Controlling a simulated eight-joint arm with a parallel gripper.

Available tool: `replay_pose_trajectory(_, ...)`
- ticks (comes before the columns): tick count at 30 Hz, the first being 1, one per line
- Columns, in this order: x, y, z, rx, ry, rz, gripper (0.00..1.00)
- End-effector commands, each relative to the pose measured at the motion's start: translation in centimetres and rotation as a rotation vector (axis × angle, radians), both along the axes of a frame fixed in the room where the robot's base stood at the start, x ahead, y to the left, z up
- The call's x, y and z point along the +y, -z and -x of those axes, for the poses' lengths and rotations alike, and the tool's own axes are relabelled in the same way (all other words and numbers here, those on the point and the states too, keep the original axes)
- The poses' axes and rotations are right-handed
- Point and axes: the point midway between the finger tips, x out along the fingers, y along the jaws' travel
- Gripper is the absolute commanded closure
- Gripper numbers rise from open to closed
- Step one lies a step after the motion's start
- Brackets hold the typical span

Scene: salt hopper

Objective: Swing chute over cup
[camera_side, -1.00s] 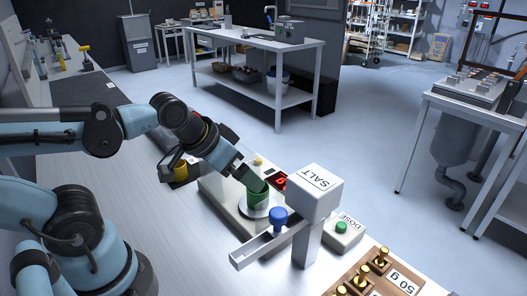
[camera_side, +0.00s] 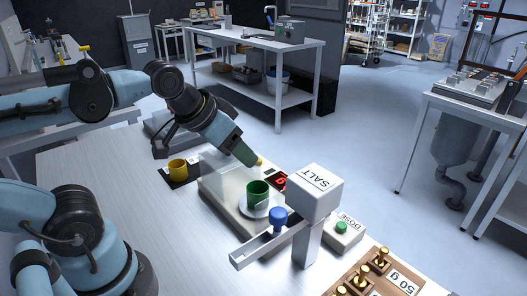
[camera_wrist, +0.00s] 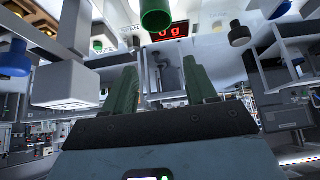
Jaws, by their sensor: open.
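The white salt hopper (camera_side: 315,187) stands on a post at the right of the scale. Its grey chute (camera_side: 258,248), an open trough with a blue knob (camera_side: 278,216), points to the front left, beside the green cup and not over it. The green cup (camera_side: 257,191) stands upright on the white scale pan (camera_side: 250,211). My gripper (camera_side: 247,159) is open and empty, above and behind the cup, apart from it. In the wrist view the green fingers (camera_wrist: 160,80) are spread with nothing between them. The cup (camera_wrist: 155,12) and knob (camera_wrist: 12,60) show at the top.
The scale (camera_side: 215,195) has a red display (camera_wrist: 167,32) reading 0 g. A DOSE box with a green button (camera_side: 341,227) sits right of the hopper. Brass weights in a wooden block (camera_side: 350,285) lie front right. The front-left table is clear.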

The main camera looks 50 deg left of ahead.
Motion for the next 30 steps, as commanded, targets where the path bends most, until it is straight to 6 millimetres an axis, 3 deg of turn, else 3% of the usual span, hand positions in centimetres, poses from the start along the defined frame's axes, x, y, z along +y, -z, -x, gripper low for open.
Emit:
replay_pose_trajectory(6,0.0,-7.6,0.0,0.0,0.0,0.0,0.43)
replay_pose_trajectory(16,0.0,-16.1,0.0,0.0,0.0,0.0,0.43)
replay_pose_trajectory(30,-10.0,-15.9,0.7,0.396,0.032,0.073,0.43)
